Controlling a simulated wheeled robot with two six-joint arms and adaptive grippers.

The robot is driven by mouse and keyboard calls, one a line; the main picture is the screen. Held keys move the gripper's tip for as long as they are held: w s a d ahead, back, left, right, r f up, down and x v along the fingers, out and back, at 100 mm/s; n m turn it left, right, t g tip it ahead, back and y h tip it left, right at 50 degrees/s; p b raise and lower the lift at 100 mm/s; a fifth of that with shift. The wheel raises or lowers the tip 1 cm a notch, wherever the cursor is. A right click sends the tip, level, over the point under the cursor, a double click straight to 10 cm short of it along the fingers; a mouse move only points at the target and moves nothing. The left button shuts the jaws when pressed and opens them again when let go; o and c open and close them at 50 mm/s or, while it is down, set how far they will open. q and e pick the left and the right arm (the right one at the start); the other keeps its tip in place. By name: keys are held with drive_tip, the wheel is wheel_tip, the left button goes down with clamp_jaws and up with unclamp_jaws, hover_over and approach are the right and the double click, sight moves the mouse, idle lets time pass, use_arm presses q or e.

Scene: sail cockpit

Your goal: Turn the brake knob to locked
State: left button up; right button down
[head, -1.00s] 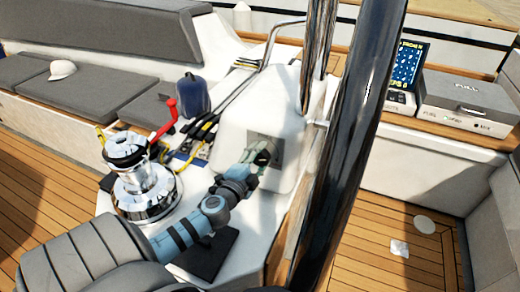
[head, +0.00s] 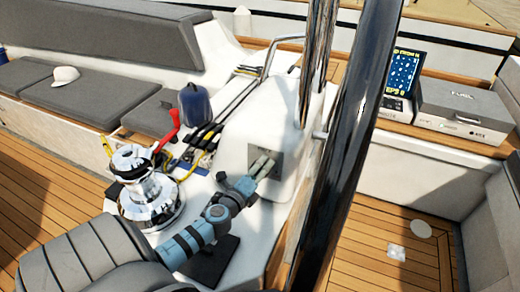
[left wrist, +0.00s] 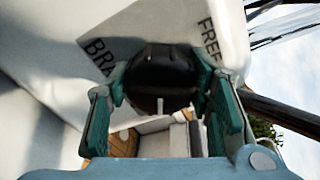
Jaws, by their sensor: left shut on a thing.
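The brake knob (left wrist: 160,78) is a dark round knob in the middle of the left wrist view, with a small pale mark at its lower edge. It sits on a white housing (left wrist: 55,45) with "BRA..." lettering at its upper left and "FREE" at its upper right. My left gripper (head: 264,163) reaches a grey panel on the white pedestal (head: 245,120) in the head view. In the left wrist view its two green fingers (left wrist: 160,90) are shut on the knob from both sides. In the head view the fingers hide the knob. My right gripper is not in view.
A chrome winch (head: 148,195) with a red-handled lever (head: 170,130) stands left of my left arm. A thick dark pole (head: 345,160) rises right of the pedestal. A grey case (head: 462,105) sits on the right ledge. Open wooden deck (head: 385,240) lies at lower right.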

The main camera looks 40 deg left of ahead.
use_arm(q)
drive_tip(key=shift+m, duration=0.4)
drive_tip(key=o, duration=1.1)
drive_tip(key=shift+o, duration=0.2)
drive_tip(key=v, duration=1.2)
